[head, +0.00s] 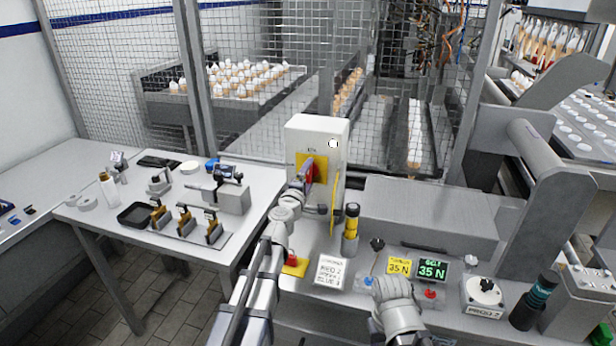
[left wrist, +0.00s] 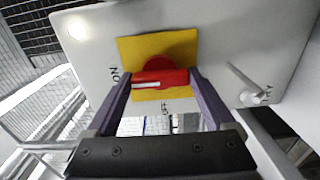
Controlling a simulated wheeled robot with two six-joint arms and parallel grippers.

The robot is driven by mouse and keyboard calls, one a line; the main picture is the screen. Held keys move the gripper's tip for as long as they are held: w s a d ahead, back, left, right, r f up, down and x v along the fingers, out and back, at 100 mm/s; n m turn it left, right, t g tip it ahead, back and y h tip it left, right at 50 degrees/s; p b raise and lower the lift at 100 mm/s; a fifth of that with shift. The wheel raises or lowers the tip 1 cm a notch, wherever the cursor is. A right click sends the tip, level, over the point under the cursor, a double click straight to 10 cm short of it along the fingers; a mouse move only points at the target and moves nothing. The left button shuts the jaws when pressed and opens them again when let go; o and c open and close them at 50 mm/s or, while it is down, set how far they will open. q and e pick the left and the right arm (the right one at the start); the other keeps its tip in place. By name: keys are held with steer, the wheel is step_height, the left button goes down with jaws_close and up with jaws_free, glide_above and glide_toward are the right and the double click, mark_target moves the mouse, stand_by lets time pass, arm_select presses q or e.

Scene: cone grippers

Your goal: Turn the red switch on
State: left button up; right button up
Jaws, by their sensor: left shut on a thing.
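The red switch (head: 317,170) is a rotary handle on a yellow plate (head: 300,160), on the front of a white box (head: 318,127). In the left wrist view the red handle (left wrist: 160,79) lies across the picture, and its white stripe points left, towards the lettering that reads ON. My left gripper (head: 308,180) is at the switch. In the left wrist view its two fingers (left wrist: 160,84) stand at either end of the handle and are shut on it. My right arm's end (head: 397,295) is low over the counter; its fingers cannot be made out.
A small lever (left wrist: 247,83) sticks out of the box beside the yellow plate. A yellow and black post (head: 350,225) stands right of the box. Signs, displays (head: 432,268) and a round dial (head: 484,292) fill the counter. A wire fence (head: 255,90) is behind.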

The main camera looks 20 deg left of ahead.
arm_select(q)
steer(key=o, duration=1.1)
steer(key=shift+s, duration=0.1)
steer(key=s, duration=0.7)
steer(key=shift+s+a, duration=0.15)
steer(key=shift+s, duration=0.2)
